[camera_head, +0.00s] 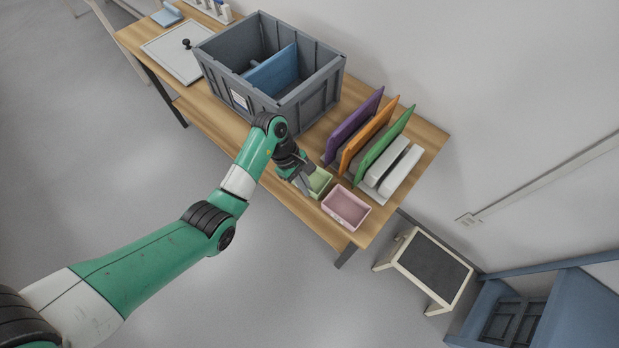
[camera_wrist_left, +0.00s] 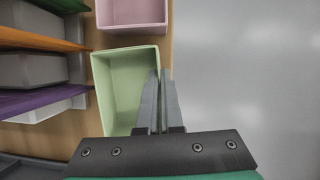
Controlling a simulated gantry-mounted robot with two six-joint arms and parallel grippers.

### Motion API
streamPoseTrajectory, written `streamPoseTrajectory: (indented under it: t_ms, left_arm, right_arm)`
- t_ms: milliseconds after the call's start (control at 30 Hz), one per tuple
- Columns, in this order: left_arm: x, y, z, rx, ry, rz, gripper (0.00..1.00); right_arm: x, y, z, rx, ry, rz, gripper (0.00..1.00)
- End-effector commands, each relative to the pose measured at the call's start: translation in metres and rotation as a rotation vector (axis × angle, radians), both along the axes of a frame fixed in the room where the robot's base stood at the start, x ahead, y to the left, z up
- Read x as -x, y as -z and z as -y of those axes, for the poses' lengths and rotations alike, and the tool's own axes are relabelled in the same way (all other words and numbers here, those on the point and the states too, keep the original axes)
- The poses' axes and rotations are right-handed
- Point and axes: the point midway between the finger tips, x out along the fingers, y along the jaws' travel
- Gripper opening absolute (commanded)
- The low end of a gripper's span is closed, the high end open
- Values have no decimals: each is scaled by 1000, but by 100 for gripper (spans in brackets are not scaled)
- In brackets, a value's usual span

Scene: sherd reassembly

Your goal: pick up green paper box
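The green paper box (camera_head: 321,181) is a small open light-green tray near the table's front edge, partly hidden by my left gripper (camera_head: 304,186) in the head view. In the left wrist view the green box (camera_wrist_left: 122,85) looks empty. The fingers of my left gripper (camera_wrist_left: 161,78) are close together, one inside and one outside the box's near-edge wall, and look shut on that wall. I cannot tell whether the box is lifted. My right gripper is not in view.
A pink box (camera_head: 346,207) stands beside the green one. Behind are upright purple (camera_head: 352,127), orange (camera_head: 369,133) and green (camera_head: 384,145) panels. A large grey crate (camera_head: 327,88) stands to the left. Beyond the table's front edge is open floor.

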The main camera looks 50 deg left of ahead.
Motion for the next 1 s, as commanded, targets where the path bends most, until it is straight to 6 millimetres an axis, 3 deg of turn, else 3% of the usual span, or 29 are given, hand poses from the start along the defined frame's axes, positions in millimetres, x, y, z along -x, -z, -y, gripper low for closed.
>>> streamPoseTrajectory:
  t_ms: [667, 867, 967, 1000]
  left_arm:
    - [0, -6, 0, 0, 0, 1, 0]
    - [-1, -35, 0, -1, 1, 3, 0]
    - [12, -57, -8, 1, -2, 3, 0]
    - [21, -72, -12, 1, -3, 3, 0]
  right_arm:
    - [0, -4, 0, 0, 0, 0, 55]
    - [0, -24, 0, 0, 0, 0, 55]
    - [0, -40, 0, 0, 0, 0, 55]
    - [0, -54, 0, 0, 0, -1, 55]
